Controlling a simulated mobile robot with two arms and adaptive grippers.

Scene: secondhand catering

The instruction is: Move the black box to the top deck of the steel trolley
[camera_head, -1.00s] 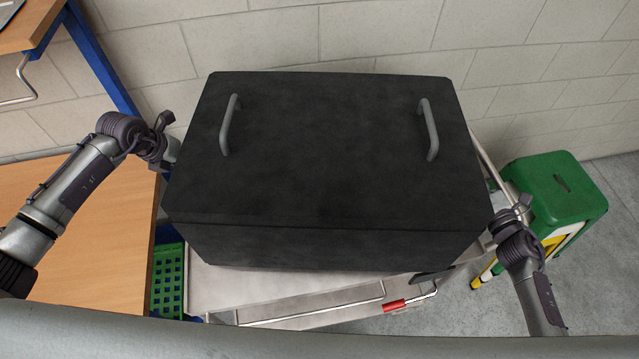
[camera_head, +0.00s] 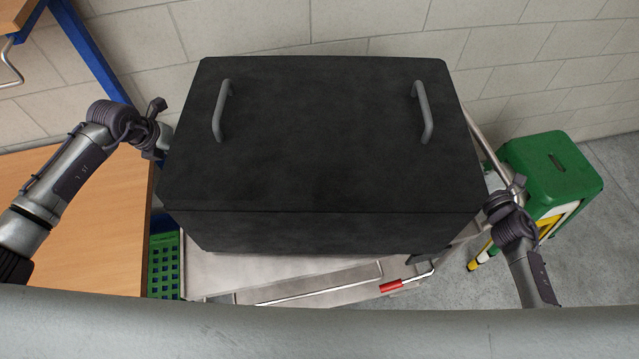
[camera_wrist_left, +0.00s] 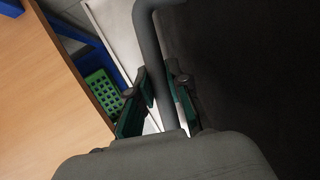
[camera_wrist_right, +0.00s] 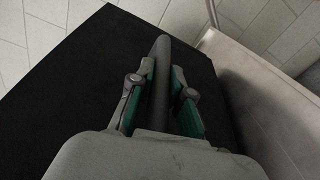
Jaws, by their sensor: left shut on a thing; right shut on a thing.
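The large black box (camera_head: 320,140) fills the middle of the head view, lid side up, with two grey handles (camera_head: 424,112) on its top. It is over the steel trolley (camera_head: 215,278), whose pale top deck shows below the box's front edge. I cannot tell whether the box touches the deck. My left gripper (camera_head: 163,140) is at the box's left side; in the left wrist view its fingers (camera_wrist_left: 163,92) are shut around a grey bar handle. My right gripper (camera_head: 505,192) is at the right side; in the right wrist view its fingers (camera_wrist_right: 160,88) are shut around a similar bar.
A wooden-topped bench (camera_head: 95,235) with a blue frame is close on the left. A green crate (camera_head: 163,265) sits low between bench and trolley. A green step stool (camera_head: 550,170) stands on the right. A block wall (camera_head: 330,25) is behind. The trolley's red-gripped bar (camera_head: 391,287) is in front.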

